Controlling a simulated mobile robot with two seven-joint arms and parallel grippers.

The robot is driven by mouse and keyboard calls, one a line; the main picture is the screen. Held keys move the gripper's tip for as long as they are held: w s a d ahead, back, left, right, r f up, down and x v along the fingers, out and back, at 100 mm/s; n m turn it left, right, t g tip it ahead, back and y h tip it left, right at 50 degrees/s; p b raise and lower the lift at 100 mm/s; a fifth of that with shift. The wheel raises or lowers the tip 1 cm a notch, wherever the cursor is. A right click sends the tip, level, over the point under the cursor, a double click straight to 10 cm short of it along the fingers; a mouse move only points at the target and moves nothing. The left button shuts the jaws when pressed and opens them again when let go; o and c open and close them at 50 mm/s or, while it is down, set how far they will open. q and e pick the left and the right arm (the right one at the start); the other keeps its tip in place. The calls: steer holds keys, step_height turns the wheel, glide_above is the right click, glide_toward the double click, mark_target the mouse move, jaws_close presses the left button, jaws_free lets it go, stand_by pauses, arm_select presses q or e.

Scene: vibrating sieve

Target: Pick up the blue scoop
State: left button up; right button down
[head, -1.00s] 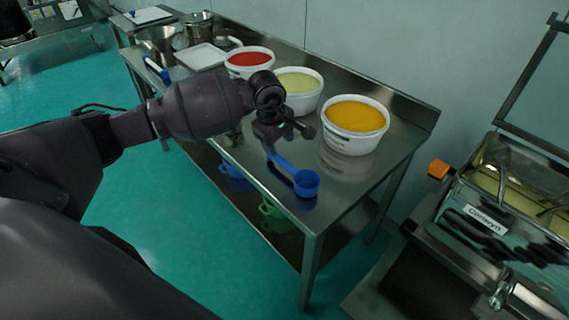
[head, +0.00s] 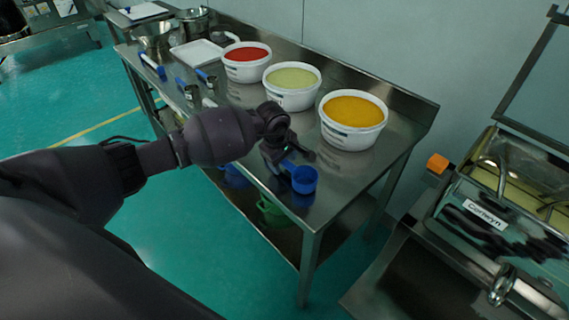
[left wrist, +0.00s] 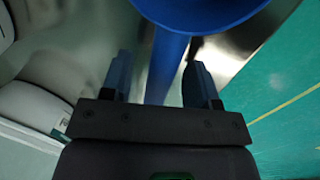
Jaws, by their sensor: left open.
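The blue scoop (head: 304,180) lies near the front right end of the steel table (head: 350,192), its cup toward the right and part of its handle hidden by my gripper in the head view. My left gripper (head: 297,158) is low over the handle. In the left wrist view the open fingers (left wrist: 160,78) stand on either side of the blue handle (left wrist: 166,66), with a gap on both sides. The scoop's cup (left wrist: 205,12) is beyond the fingertips. My right gripper is not in view.
Tubs of yellow (head: 353,118), pale green (head: 291,86) and red (head: 247,61) material stand behind the scoop. Other scoops and a white tray (head: 197,53) are farther left. A steel machine (head: 490,205) stands at the right. A lower shelf holds a green item (head: 271,210).

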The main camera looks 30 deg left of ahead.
arm_select(q)
steer(key=shift+f, duration=0.3)
steer(key=shift+c, duration=0.3)
steer(key=c, duration=0.9)
steer(key=shift+r, duration=0.1)
steer(key=shift+c, duration=0.2)
